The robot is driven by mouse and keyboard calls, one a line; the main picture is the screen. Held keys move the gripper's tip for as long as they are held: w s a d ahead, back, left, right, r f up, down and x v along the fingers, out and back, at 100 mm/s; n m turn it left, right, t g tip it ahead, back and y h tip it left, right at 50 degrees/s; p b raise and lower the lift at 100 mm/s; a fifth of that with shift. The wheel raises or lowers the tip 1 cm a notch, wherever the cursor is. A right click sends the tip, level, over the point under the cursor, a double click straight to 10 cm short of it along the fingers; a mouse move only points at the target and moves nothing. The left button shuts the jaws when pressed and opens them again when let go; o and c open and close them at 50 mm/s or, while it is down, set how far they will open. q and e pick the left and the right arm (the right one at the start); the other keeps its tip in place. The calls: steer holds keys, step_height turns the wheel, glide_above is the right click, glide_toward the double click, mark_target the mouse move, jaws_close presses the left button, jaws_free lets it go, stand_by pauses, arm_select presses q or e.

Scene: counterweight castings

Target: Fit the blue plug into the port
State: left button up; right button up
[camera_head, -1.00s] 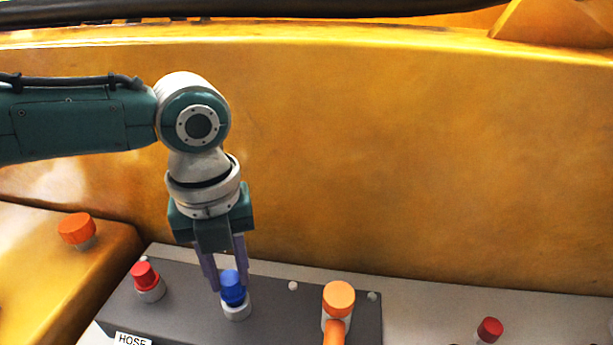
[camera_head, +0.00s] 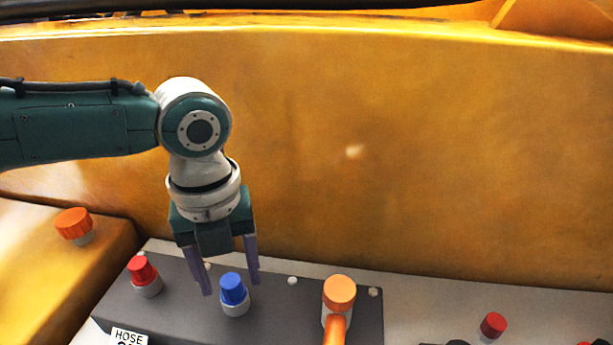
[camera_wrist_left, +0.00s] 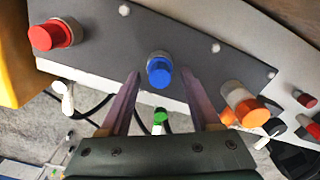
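The blue plug (camera_head: 233,288) sits upright in a light grey collar, the port (camera_head: 236,308), on the dark grey panel (camera_head: 180,315). It also shows in the left wrist view (camera_wrist_left: 159,75), beyond and between the fingertips. My left gripper (camera_head: 228,286) is open, with its two purple fingers apart on either side of the blue plug. In the left wrist view the open fingers (camera_wrist_left: 160,74) show clear gaps to the plug. How deep the plug sits in the port is hard to tell. My right gripper is not in view.
A red plug (camera_head: 141,270) in a collar stands left on the panel, and an orange hose fitting (camera_head: 339,294) stands right. An orange knob (camera_head: 75,225) is on the yellow casting at far left. A red cap (camera_head: 493,325) is further right. A tall yellow wall (camera_head: 420,150) rises behind.

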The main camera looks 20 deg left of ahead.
mark_target(230, 280)
arm_select(q)
step_height(230, 280, up, 10)
stand_by(0.6)
stand_by(0.4)
steer(key=s+d+f+n+t+h, duration=0.2)
steer(key=s+d+f+n+h, duration=0.15)
steer(key=s+d+n, duration=0.6)
steer(key=s+a+n+t+y, duration=0.25)
steer(key=s+a+n, duration=0.4)
steer(key=n, duration=0.95)
step_height(230, 280, up, 36)
steer(key=p, duration=3.7)
steer(key=shift+r+g+y, duration=0.15)
steer(key=shift+g+y, duration=0.25)
steer(key=shift+g, duration=0.05)
steer(key=shift+d+n, duration=0.1)
steer(key=shift+n, duration=0.15)
